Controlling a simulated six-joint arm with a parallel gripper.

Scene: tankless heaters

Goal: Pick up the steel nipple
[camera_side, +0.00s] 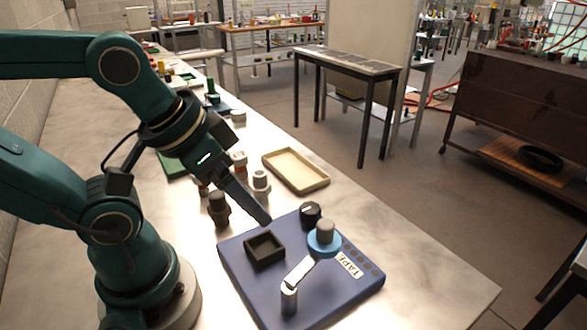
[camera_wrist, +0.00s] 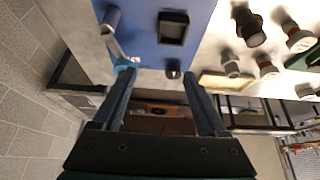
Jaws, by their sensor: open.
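Several upright pipe fittings stand on the bench behind the blue board; I cannot tell for certain which piece is the steel nipple. A dark fitting (camera_side: 218,208) is nearest the board, with a grey-white one (camera_side: 261,184) to its right. On the board, a grey cylinder (camera_side: 325,230) stands in a blue ring, and a metal post (camera_side: 289,298) with a flat arm is in front of it. My gripper (camera_side: 266,221) is above the board's back part. In the wrist view my gripper (camera_wrist: 158,84) has its fingers wide apart, with nothing between them.
The blue board (camera_side: 240,277), labelled TAPE, carries a black square tray (camera_side: 265,248) and a black knob (camera_side: 311,214). A cream tray (camera_side: 296,170) lies behind it. Green-topped items (camera_side: 211,92) stand farther back. The bench right of the board is clear.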

